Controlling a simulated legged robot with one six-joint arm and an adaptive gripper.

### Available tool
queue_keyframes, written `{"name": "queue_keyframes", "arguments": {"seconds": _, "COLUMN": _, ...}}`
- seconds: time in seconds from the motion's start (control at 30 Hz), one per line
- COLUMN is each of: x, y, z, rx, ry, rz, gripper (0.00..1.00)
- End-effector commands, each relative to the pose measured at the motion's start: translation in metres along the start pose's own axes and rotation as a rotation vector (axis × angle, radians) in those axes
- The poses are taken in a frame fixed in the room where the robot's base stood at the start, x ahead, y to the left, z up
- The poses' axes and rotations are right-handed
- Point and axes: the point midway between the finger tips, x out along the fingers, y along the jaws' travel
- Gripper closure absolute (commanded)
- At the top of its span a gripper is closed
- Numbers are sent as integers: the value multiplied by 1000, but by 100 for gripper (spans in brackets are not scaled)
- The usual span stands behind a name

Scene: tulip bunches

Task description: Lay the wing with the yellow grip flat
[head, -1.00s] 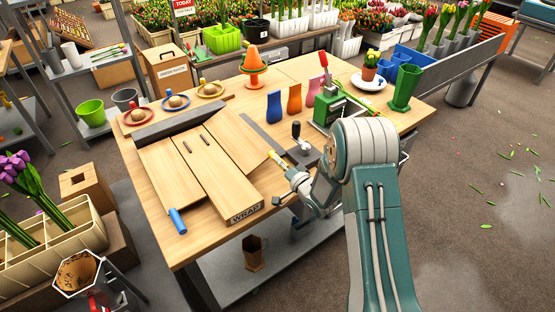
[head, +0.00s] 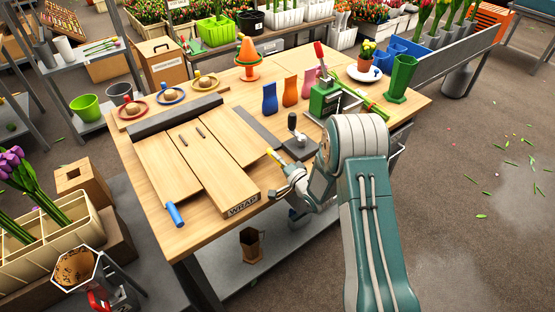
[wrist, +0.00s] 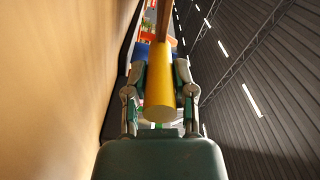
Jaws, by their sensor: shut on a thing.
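The wooden wrap board (head: 222,182) lies on the workbench, with "WRAP" on its front end. The left wing (head: 165,168) has a blue grip (head: 175,215) at its front corner. The right wing (head: 236,133) has the yellow grip (head: 273,155) at its outer front corner. My gripper (head: 285,170) is shut on the yellow grip, which also shows between the fingers in the wrist view (wrist: 159,88). The right wing slants beside the middle board; its exact tilt is hard to tell. In the wrist view a blurred wooden surface (wrist: 60,80) fills the left side.
A black-knobbed lever (head: 294,142) on a dark strip stands right of the right wing. Behind it are a green press (head: 324,98), coloured vases (head: 290,92) and a green vase (head: 402,78). A dark bar crosses the boards' far end.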

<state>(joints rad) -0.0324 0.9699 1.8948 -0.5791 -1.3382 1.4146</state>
Motion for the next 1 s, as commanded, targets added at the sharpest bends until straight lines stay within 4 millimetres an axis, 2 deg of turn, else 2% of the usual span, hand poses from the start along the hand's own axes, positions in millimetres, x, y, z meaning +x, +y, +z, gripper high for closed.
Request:
{"name": "queue_keyframes", "arguments": {"seconds": 0.03, "x": 0, "y": 0, "z": 1, "rx": -1, "ry": -1, "rz": 1, "gripper": 58}}
{"name": "queue_keyframes", "arguments": {"seconds": 0.1, "x": 0, "y": 0, "z": 1, "rx": -1, "ry": -1, "rz": 1, "gripper": 32}}
{"name": "queue_keyframes", "arguments": {"seconds": 0.47, "x": -1, "y": 0, "z": 0, "rx": -1, "ry": 0, "rz": 1, "gripper": 32}}
{"name": "queue_keyframes", "arguments": {"seconds": 0.57, "x": -7, "y": 0, "z": 0, "rx": -1, "ry": 1, "rz": 2, "gripper": 32}}
{"name": "queue_keyframes", "arguments": {"seconds": 0.67, "x": -22, "y": 0, "z": 0, "rx": 0, "ry": 0, "rz": 3, "gripper": 32}}
{"name": "queue_keyframes", "arguments": {"seconds": 1.0, "x": -92, "y": 2, "z": 0, "rx": 2, "ry": 1, "rz": 5, "gripper": 32}}
